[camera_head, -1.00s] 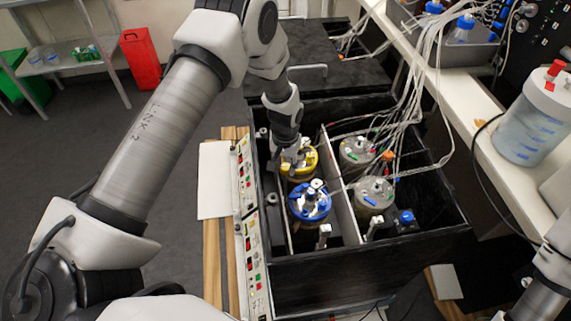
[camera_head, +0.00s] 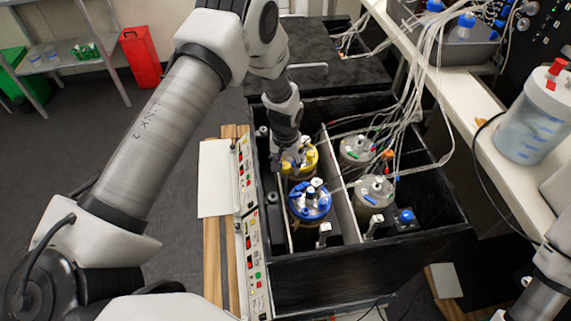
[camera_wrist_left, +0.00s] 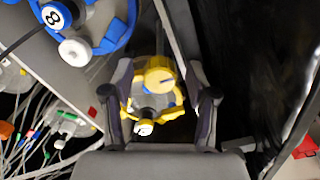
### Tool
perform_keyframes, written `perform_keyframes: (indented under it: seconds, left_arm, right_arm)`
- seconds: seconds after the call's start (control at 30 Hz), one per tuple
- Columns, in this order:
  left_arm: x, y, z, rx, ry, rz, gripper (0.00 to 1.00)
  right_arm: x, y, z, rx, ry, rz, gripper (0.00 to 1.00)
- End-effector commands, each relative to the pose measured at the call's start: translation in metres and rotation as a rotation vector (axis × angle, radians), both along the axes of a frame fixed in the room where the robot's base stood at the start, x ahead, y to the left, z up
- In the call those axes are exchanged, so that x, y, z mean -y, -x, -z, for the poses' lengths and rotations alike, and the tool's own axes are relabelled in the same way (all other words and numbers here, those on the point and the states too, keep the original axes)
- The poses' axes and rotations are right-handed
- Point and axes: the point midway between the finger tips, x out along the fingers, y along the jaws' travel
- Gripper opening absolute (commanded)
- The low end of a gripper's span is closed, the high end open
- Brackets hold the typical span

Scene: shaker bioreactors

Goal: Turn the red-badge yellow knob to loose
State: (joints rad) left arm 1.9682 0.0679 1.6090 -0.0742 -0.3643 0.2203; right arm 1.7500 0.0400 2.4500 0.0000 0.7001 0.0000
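A vessel with a yellow top (camera_head: 311,160) stands in the back left of the black shaker box. In the left wrist view, a yellow knob (camera_wrist_left: 159,78) with a dark mark sits on this top. My left gripper (camera_head: 292,163) points down at the yellow top. In the left wrist view, the fingers of my left gripper (camera_wrist_left: 163,103) are apart, one on each side of the yellow parts, with gaps visible. Whether a finger touches them is unclear. A small red patch (camera_wrist_left: 92,112) shows left of the gripper. My right gripper is out of view.
A blue-topped vessel (camera_head: 309,201) stands close in front. Two grey-topped vessels (camera_head: 357,150) (camera_head: 374,190) stand beyond a light divider (camera_head: 342,187). Tubes (camera_head: 410,105) hang over the box's right side. A control panel (camera_head: 250,235) runs along the left edge.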

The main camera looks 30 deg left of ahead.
Motion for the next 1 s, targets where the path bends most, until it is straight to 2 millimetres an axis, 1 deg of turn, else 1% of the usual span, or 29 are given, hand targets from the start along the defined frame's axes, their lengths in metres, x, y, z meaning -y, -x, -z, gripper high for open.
perform_keyframes:
  seconds: [0.17,0.27,0.37,0.5,0.6,0.7,0.8,1.0]
  left_arm:
    - [0.0,-0.001,-0.004,0.003,0.0,0.0,0.57]
    - [0.0,-0.002,-0.016,0.004,0.0,0.0,0.57]
    - [0.0,-0.003,-0.037,0.007,-0.001,0.0,0.57]
    - [0.0,-0.003,-0.074,0.006,0.0,0.001,0.57]
    - [0.0,-0.002,-0.097,0.005,0.0,0.001,0.57]
    - [0.0,-0.002,-0.112,0.003,-0.001,0.0,0.57]
    - [0.0,-0.001,-0.119,0.0,0.0,0.0,0.57]
    - [0.0,-0.001,-0.12,0.0,0.0,0.0,0.57]
  right_arm:
    - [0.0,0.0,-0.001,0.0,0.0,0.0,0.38]
    - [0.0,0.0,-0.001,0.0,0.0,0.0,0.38]
    - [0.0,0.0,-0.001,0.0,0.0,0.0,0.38]
    - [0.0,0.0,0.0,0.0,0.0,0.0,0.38]
    - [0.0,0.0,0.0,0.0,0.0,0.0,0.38]
    - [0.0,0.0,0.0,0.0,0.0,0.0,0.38]
    - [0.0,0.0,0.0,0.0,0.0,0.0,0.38]
    - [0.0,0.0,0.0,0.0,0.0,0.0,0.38]
